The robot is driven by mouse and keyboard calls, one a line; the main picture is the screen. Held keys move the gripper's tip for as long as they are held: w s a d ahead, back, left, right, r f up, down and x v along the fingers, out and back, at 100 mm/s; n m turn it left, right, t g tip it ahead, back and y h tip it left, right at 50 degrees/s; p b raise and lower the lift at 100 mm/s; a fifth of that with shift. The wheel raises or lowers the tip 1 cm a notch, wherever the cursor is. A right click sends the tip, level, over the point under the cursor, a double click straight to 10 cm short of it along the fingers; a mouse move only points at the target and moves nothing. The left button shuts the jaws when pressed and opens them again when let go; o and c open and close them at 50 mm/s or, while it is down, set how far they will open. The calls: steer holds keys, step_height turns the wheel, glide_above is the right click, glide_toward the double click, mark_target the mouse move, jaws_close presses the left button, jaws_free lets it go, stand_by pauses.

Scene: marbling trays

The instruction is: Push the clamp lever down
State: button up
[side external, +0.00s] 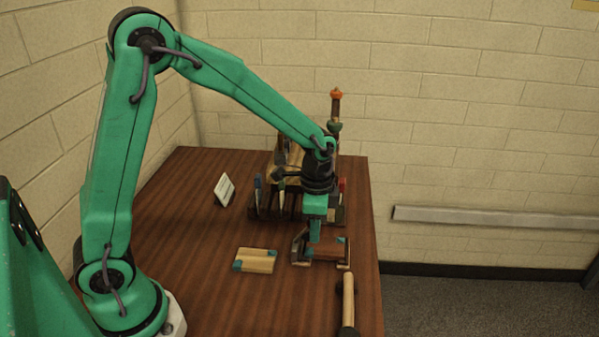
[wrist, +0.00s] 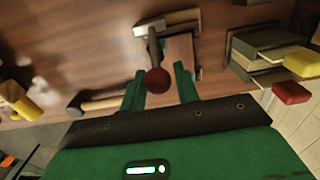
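The clamp lever shows in the wrist view as a dark arm with a round dark red knob (wrist: 157,80). The knob appears near the camera, so the lever seems raised. A brown block and pale bar (wrist: 180,17) lie beyond it. In the side view the brown block (side external: 325,248) sits in a small frame near the table's right edge. My gripper (wrist: 159,69) is open, with one green finger on each side of the knob and visible gaps. In the side view my gripper (side external: 314,234) points down over that frame and hides the lever.
A pale wooden block with teal ends (side external: 257,261) lies left of the frame. A wooden-handled tool (side external: 348,300) lies nearer the front. Behind stand a rack of tools (side external: 268,207) and a white card (side external: 224,189). Red-handled (wrist: 290,93) and yellow-handled (wrist: 302,61) tools stand close at right.

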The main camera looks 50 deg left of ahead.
steer(key=shift+s+a+r, duration=0.25)
steer(key=shift+s+a, duration=0.05)
stand_by(0.5)
steer(key=c, duration=0.6)
steer(key=shift+o, duration=0.2)
steer(key=shift+w+d+f, duration=0.8)
steer(key=shift+f, duration=0.25)
